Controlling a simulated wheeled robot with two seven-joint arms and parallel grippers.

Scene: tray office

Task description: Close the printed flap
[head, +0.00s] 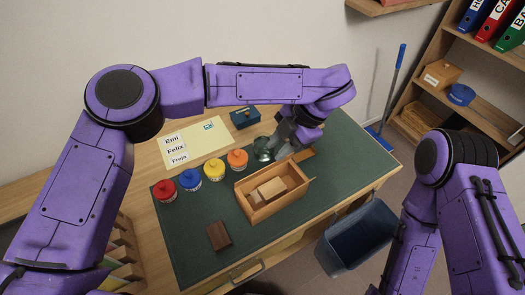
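An open wooden box (259,212) stands on the green desk mat, with paler wooden blocks (270,188) inside it. A flat brown wooden piece (304,155) shows at its far right end; it may be the flap, but I see no print on it. My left gripper (284,152) points down just behind the box, close to this piece and to a greenish glass jar (262,149). Its fingertips are partly hidden and small, so I cannot tell whether it is open or touching anything. My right arm is at the right edge; its gripper is out of view.
Red, blue, yellow and orange-lidded jars (213,170) line the mat left of the box. A dark brown block (219,236) lies in front. A name sheet (190,143) and blue box (245,117) are behind. A bin (357,237) stands right of the desk. The mat's front is mostly clear.

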